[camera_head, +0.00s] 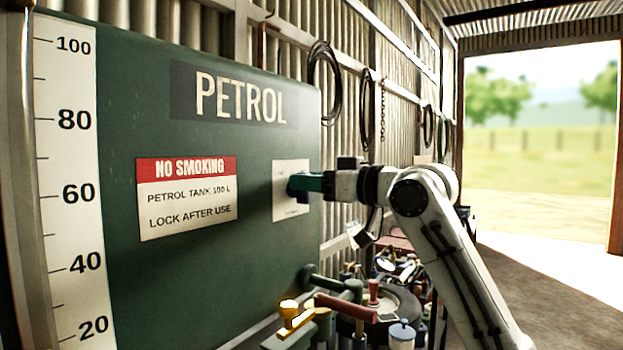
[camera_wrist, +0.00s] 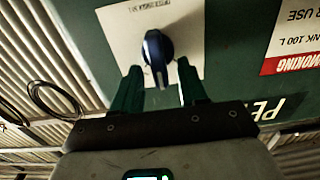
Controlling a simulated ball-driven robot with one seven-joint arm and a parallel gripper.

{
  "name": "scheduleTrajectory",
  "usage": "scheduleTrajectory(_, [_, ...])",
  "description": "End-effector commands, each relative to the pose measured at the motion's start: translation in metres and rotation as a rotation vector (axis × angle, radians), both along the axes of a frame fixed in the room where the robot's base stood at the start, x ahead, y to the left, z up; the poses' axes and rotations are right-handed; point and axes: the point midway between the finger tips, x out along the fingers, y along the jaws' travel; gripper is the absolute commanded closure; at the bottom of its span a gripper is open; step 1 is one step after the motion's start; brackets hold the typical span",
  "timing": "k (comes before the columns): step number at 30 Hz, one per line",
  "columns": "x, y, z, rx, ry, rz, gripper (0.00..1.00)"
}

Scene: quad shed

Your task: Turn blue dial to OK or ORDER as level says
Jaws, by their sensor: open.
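A blue dial (camera_wrist: 155,50) sits on a white plate (camera_wrist: 112,28) on the green petrol tank (camera_head: 210,260). In the wrist view, my gripper (camera_wrist: 158,76) is open, with one green finger on each side of the dial's near end. I cannot tell whether either finger touches it. The plate's small print is unreadable. A white scale (camera_head: 70,200) at the left runs from 20 to 100. The tube (camera_head: 20,150) beside it shows no level I can read.
A no-smoking sign (camera_head: 187,197) is on the tank, left of the plate. Below my arm is a cluttered bench with a yellow-handled item (camera_head: 290,312) and a white jar (camera_head: 402,333). Coiled cables (camera_head: 323,85) hang on the corrugated wall. An open doorway is at the right.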

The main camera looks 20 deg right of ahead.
Motion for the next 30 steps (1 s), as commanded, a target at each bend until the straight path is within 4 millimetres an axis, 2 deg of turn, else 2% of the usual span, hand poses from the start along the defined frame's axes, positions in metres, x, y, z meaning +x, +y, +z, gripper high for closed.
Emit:
scheduleTrajectory(8, [0.0012,0.0009,-0.0002,0.000,0.000,0.000,0.57])
scheduleTrajectory(21, [0.0010,0.0008,-0.0001,0.000,0.000,0.000,0.99])
scheduleTrajectory(30, [0.0011,0.0008,0.0003,0.005,0.004,0.000,1.00])
